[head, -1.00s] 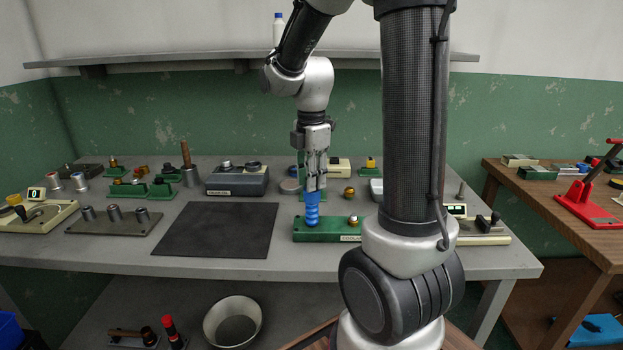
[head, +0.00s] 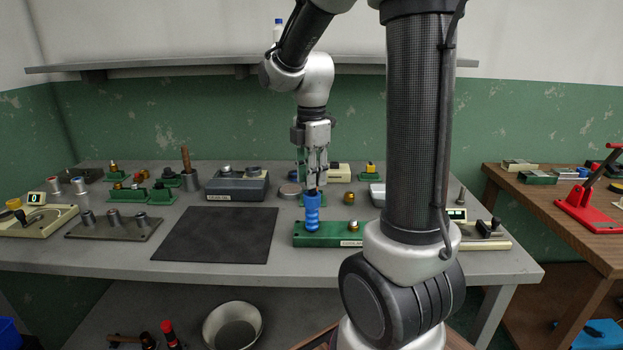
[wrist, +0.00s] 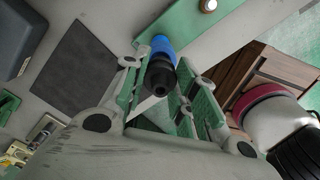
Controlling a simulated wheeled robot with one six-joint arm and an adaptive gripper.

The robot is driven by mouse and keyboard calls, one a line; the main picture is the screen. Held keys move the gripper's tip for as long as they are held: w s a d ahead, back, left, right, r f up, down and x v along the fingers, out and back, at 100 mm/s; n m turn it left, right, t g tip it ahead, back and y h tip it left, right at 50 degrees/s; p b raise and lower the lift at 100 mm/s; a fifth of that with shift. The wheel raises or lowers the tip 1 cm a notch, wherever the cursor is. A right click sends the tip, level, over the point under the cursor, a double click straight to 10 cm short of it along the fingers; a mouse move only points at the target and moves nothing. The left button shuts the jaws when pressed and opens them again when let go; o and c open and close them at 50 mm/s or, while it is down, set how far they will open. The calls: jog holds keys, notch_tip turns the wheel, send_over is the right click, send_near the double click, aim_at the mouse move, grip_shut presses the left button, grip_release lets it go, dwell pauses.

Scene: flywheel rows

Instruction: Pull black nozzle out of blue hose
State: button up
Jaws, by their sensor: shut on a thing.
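The blue hose (head: 312,213) stands upright on the green block (head: 332,238) at the front of the bench. The black nozzle (wrist: 160,78) sits at the hose's upper end, in line with it. The hose also shows beyond the nozzle in the wrist view (wrist: 163,45). My gripper (head: 313,184) points down from above and is shut on the black nozzle. In the wrist view my gripper's fingers (wrist: 160,90) lie on either side of the nozzle. I cannot tell how deep the nozzle sits in the hose.
A brass fitting (head: 352,227) stands on the same block, right of the hose. A dark mat (head: 216,236) lies clear to the left. A grey box (head: 237,188) and several small fittings stand further back. My arm column hides part of the bench at right.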

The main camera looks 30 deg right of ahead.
jog(key=shift+r, duration=1.2)
